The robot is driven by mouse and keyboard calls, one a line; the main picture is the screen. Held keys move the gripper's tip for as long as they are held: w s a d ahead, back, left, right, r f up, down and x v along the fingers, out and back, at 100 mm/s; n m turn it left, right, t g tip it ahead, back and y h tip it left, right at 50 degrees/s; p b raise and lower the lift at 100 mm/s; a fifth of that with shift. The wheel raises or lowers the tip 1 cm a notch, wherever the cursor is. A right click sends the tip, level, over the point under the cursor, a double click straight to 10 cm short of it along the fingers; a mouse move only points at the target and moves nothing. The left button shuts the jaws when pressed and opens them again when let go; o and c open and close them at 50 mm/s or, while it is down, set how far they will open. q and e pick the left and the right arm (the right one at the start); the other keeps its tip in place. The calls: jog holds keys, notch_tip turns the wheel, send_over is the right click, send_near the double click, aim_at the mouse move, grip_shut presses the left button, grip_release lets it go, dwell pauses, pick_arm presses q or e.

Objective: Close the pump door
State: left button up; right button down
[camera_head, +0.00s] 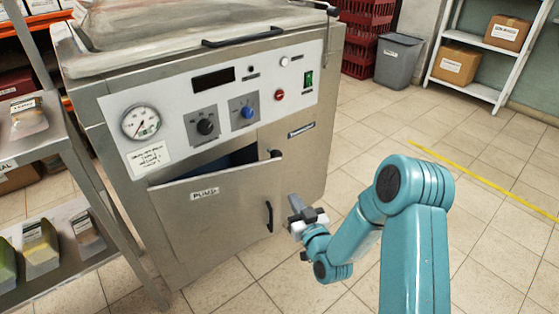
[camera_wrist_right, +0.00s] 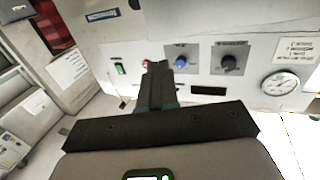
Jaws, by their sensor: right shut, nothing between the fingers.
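The pump door (camera_head: 215,222) is the grey metal panel marked "PUMP" on the front of the steel machine. It stands ajar, with a dark gap showing behind its top edge. Its black handle (camera_head: 269,216) is near its right edge. My right gripper (camera_head: 295,205) is shut and empty, just right of the handle in the head view; I see no clear contact. In the right wrist view its closed fingers (camera_wrist_right: 157,80) point toward the machine's control panel, which appears upside down. My left gripper is not in view.
The machine (camera_head: 300,140) has a gauge (camera_head: 141,122), knobs and a lid with a bar handle above the door. A metal shelf (camera_head: 70,140) with packets stands close on the left. Tiled floor is free at right. A grey bin (camera_head: 398,62) and white shelving (camera_head: 470,85) stand behind.

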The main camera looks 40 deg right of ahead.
aim_at(273, 165)
pick_arm(q)
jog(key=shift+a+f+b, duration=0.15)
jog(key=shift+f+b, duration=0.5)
jog(key=shift+b, duration=0.1)
pick_arm(e)
jog(key=x, duration=1.4)
jog(key=shift+w+a, duration=0.1)
jog(key=shift+a, duration=0.05)
